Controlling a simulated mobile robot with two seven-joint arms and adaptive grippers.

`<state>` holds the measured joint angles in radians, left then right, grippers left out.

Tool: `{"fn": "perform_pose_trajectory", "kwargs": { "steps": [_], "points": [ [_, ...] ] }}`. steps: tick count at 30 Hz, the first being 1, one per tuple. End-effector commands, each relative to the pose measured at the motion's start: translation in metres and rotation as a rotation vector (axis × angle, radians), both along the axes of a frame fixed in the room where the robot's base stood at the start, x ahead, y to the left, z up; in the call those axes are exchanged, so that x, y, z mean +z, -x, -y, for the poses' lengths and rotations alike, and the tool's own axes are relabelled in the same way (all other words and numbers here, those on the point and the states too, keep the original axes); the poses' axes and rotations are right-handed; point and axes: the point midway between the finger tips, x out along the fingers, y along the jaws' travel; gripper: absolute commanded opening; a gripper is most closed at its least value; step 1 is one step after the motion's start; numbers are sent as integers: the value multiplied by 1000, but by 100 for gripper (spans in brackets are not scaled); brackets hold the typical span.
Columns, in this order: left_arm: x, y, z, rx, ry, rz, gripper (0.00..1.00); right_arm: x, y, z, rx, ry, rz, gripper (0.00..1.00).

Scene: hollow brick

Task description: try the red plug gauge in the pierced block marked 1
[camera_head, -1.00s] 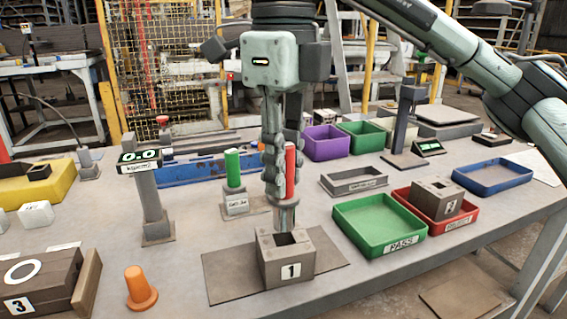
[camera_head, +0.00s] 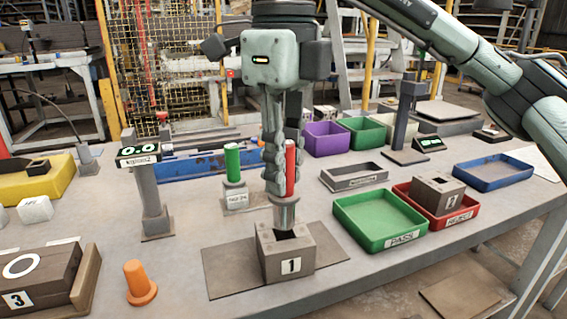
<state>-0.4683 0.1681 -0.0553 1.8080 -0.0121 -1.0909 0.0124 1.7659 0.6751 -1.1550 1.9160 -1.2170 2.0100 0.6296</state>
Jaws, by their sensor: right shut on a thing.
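The pierced block marked 1 (camera_head: 287,258) stands upright on a dark flat plate (camera_head: 226,272), its square hole facing up. My right gripper (camera_head: 280,186) points down above it and is shut on the red plug gauge (camera_head: 291,168). The gauge is upright, with its red handle between the fingers and its metal end (camera_head: 285,216) down at the hole. I cannot tell whether the tip is inside the hole or just over it. My left gripper is not in view.
A green gauge (camera_head: 233,162) stands in a holder behind. The green PASS tray (camera_head: 343,221) is empty; the red REJECT tray (camera_head: 462,217) holds another block (camera_head: 437,193).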

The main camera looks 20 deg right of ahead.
Motion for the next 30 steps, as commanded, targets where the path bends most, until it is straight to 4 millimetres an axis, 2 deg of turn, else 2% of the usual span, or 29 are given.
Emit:
{"fn": "perform_pose_trajectory", "kwargs": {
  "steps": [23, 30],
  "points": [
    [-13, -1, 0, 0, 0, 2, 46, -16, 0, 0, 0, -1, 1, 0],
    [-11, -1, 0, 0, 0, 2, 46, -15, 0, 0, 0, -1, 1, 0]
  ]
}}
